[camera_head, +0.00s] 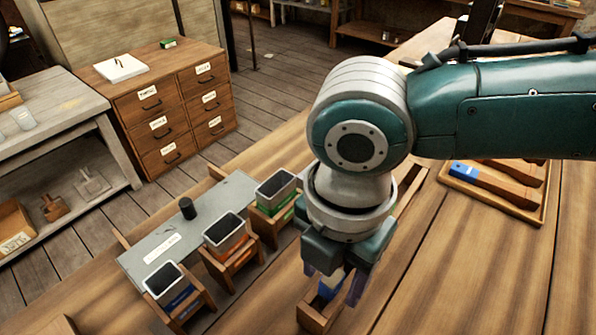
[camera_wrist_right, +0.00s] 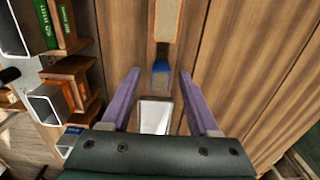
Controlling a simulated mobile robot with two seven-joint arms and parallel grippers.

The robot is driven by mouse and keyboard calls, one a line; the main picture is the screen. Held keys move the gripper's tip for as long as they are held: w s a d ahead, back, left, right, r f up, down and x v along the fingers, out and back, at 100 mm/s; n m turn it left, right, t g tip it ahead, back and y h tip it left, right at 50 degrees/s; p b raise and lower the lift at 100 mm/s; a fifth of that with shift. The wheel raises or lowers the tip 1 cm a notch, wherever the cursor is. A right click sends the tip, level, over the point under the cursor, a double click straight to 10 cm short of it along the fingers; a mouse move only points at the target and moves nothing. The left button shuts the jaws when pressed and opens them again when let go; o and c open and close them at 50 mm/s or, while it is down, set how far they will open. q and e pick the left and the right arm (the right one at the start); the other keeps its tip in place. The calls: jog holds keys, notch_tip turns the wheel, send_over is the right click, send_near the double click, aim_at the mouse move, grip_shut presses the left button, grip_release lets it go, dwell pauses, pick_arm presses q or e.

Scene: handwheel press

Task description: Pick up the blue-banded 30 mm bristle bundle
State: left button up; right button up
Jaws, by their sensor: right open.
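My right gripper (camera_head: 331,287) points down over a narrow wooden holder (camera_head: 311,319) on the bench, with its jaws apart. Between its fingers a small blue-banded piece (camera_head: 329,284), apparently the bristle bundle, shows in the head view, partly covered by the fingers. In the right wrist view the blue band (camera_wrist_right: 161,67) lies between and just beyond the open fingertips (camera_wrist_right: 160,75). A grey part adjoins the band, and a pale white piece (camera_wrist_right: 155,115) shows nearer the gripper. I cannot tell whether the fingers touch anything. My left gripper is not in view.
Metal bins in wooden stands, with blue (camera_head: 163,279), orange (camera_head: 224,231) and green (camera_head: 276,187) labels, stand left of the gripper. A grey plate (camera_head: 150,248) with a black knob (camera_head: 187,208) lies behind them. A tray (camera_head: 535,216) holding wooden pieces lies right. Bare bench lies front right.

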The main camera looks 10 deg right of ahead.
jog(key=shift+f, duration=0.35)
grip_shut()
dwell(0.4)
